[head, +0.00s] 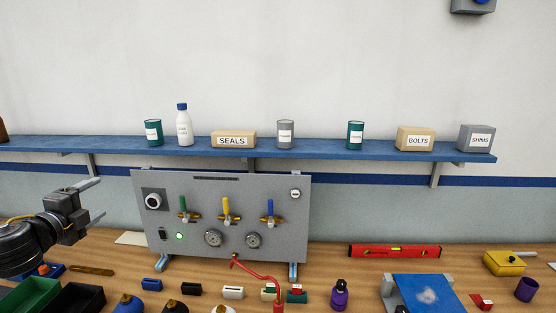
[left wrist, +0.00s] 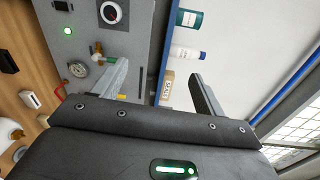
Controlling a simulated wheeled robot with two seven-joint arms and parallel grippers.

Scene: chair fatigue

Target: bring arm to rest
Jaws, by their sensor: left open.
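My left gripper (head: 94,196) is at the left of the head view, in front of and left of the grey panel's upper left corner. Its two fingers are apart with nothing between them. In the left wrist view the spread fingers (left wrist: 155,85) point towards the panel and the shelf, and the gap is empty. The left forearm comes in from the left edge, above the bench. My right gripper is in neither view.
The grey panel (head: 220,190) with green, yellow and blue valve handles, gauges and a lit green lamp (head: 179,236) stands on the wooden bench (head: 340,264). A blue shelf (head: 320,153) with cans and boxes runs above. Green and black bins (head: 30,292) lie below my left arm.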

